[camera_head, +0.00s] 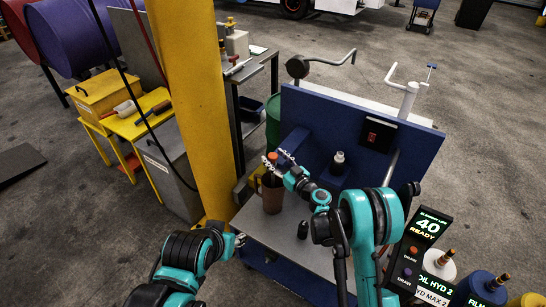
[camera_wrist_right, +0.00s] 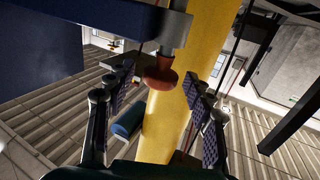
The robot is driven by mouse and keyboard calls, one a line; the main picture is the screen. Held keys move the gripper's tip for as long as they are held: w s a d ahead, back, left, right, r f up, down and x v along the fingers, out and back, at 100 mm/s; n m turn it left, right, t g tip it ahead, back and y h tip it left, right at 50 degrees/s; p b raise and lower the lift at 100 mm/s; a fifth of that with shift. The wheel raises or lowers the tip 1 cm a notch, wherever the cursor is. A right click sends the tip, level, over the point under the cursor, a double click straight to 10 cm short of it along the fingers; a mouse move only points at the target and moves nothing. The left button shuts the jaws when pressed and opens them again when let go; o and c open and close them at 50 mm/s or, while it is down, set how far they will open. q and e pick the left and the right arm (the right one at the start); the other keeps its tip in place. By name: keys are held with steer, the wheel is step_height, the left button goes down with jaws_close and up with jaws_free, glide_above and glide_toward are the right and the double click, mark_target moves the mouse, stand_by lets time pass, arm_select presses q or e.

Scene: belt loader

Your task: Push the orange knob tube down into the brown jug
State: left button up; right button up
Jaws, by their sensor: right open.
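The brown jug (camera_head: 272,198) stands on the grey top of the blue bench, below my right gripper. The orange knob (camera_head: 273,157) shows above the jug in the head view, partly hidden by the gripper. How deep the tube sits in the jug is hidden. My left gripper (camera_head: 239,240) is low at the bench's left edge, its fingers too small to read.
A yellow post (camera_head: 205,100) rises just left of the jug. A blue panel (camera_head: 345,130) with a red switch (camera_head: 372,136) stands behind. A display sign (camera_head: 425,230) stands at right.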

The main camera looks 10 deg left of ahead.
steer(key=v, duration=1)
steer(key=shift+s+d, duration=0.2)
steer(key=shift+d, duration=0.05)
steer(key=shift+r, duration=0.1)
steer(key=s+d+r+m+g+h, duration=0.4)
steer(key=s+d+r, duration=0.3)
steer(key=s+r, duration=0.35)
steer(key=s+d+f+m+g+h, duration=0.1)
steer(key=s+d+m+h, duration=0.1)
steer(key=s+d+h, duration=0.2)
steer(key=s+d+f+m+h, duration=0.1)
steer(key=s+d+m+h, duration=0.2)
steer(key=s+d, duration=0.8)
steer(key=s+h, duration=0.1)
steer(key=s, duration=0.4)
steer(key=shift+s+d+g+h, duration=0.2)
steer(key=shift+d+g+h, duration=0.1)
steer(key=shift+g+h, duration=0.1)
steer(key=shift+f, duration=0.15)
